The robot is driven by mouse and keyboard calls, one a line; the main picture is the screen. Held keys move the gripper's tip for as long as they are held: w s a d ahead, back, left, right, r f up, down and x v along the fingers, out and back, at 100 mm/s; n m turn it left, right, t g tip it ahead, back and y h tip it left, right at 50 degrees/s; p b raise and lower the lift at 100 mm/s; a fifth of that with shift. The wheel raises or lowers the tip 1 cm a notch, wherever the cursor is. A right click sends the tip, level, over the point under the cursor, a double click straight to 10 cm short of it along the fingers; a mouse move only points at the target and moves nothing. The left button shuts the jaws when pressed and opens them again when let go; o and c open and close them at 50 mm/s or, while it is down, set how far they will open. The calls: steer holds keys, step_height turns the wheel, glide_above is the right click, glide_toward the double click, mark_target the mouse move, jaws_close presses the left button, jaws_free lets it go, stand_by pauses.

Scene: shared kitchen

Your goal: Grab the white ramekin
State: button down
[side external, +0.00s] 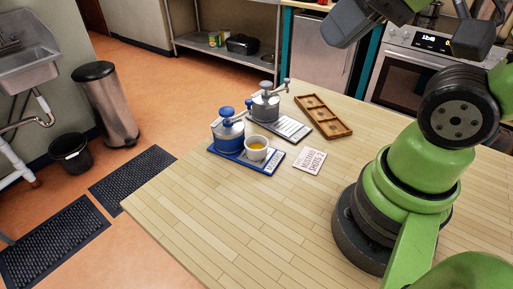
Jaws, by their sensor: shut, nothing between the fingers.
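The white ramekin (252,155) is a small round white cup with something yellow-orange inside. It stands upright on a blue tray (228,154), to the right of a blue-topped grinder-like pot (229,134). My gripper (473,42) is at the top right edge of the side external view, dark grey, shut and empty. It is well apart from the ramekin, and its upper part is cut off by the frame.
A printed card (309,161) lies to the right. A wooden compartment tray (323,117) lies farther back. The tabletop (230,215) in front is clear.

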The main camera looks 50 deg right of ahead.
steer(key=c, duration=1.8)
jaws_free()
steer(key=shift+c, duration=0.2)
steer(key=o, duration=1.6)
steer(key=n+g+h, duration=0.1)
steer(key=n+g, duration=0.2)
steer(key=g, duration=0.4)
glide_above(256, 142)
steer(key=s+a, duration=0.1)
steer(key=f, duration=2.3)
steer(key=shift+s+f, duration=0.15)
steer(key=shift+s, duration=0.05)
steer(key=shift+w+a+f, duration=0.1)
steer(key=shift+a+f, duration=0.1)
steer(key=shift+f, duration=1.35)
steer(key=shift+a+f, duration=0.15)
steer(key=shift+f, duration=1.4)
